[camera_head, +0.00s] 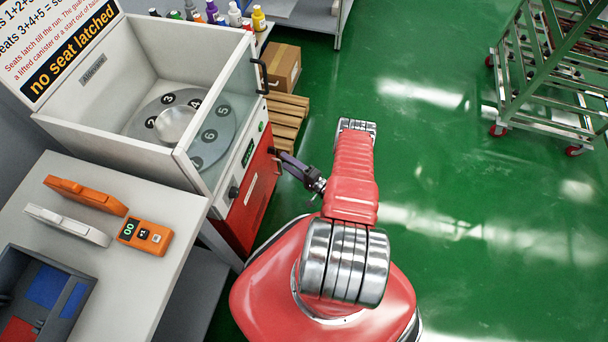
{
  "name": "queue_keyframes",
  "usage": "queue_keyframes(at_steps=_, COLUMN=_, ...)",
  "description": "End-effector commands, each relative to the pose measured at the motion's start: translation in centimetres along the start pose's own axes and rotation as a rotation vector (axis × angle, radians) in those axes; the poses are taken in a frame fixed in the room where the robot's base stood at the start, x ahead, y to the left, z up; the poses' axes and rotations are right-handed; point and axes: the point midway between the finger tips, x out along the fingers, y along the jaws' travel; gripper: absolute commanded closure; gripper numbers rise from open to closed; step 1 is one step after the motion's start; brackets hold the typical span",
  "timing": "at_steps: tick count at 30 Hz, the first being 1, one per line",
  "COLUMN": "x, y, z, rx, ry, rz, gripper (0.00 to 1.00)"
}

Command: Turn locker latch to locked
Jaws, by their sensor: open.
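A red locker front (247,205) with a pale label strip is below the white cabinet at centre left. A small dark knob (233,193) is on the panel at the locker's upper left. I cannot make out for certain which part is the latch or how it is turned. My gripper (278,156) is open, with its dark fingers pointing left at the right edge of the red front. The small size and the angle hide whether the fingers touch anything there.
The cabinet (95,137) has a glass door (222,115) with a black handle and a numbered disc inside. A grey bench (115,255) holds orange and white tools. Pallets (287,122) and a box (283,66) stand behind my gripper.

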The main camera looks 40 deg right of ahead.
Motion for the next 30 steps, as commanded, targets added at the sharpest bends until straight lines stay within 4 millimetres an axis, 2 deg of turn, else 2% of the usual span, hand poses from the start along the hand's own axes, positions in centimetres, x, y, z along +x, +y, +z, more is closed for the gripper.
queue_keyframes(at_steps=6, x=-3.1, y=0.1, z=0.0, rx=0.002, ry=0.003, rz=0.001, gripper=0.44)
queue_keyframes(at_steps=18, x=-7.8, y=0.1, z=0.1, rx=0.003, ry=0.001, rz=0.002, gripper=0.44)
queue_keyframes(at_steps=24, x=-8.7, y=0.1, z=0.1, rx=0.002, ry=-0.001, rz=0.002, gripper=0.44)
queue_keyframes(at_steps=30, x=-8.8, y=0.1, z=0.2, rx=0.002, ry=-0.002, rz=0.002, gripper=0.44)
